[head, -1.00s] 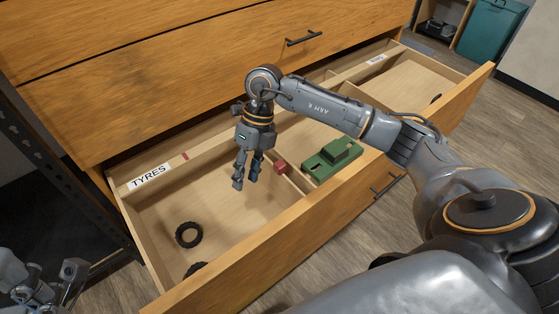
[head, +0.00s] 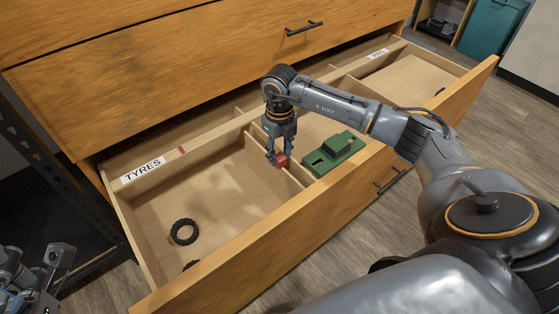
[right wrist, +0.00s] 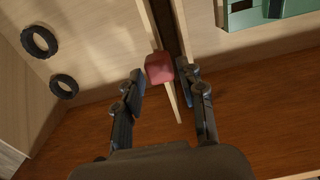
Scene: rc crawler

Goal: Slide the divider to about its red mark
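The divider (head: 293,181) is a thin wooden panel across the open drawer, with a red block (head: 281,161) on it. The red mark (head: 182,150) is on the drawer's back rail, left of the divider, near the TYRES label (head: 142,171). My right gripper (head: 276,160) points down at the red block. In the right wrist view its fingers (right wrist: 160,80) stand open on either side of the red block (right wrist: 158,67), with a gap showing on the left. My left gripper (head: 52,272) is at the lower left, partly cut off; its fingers are unclear.
Two black tyres lie in the left compartment; one (head: 184,232) shows fully, with bare floor between them and the divider. A green part (head: 333,155) lies just right of the divider. The drawer front (head: 225,268) and a second wooden partition are close by.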

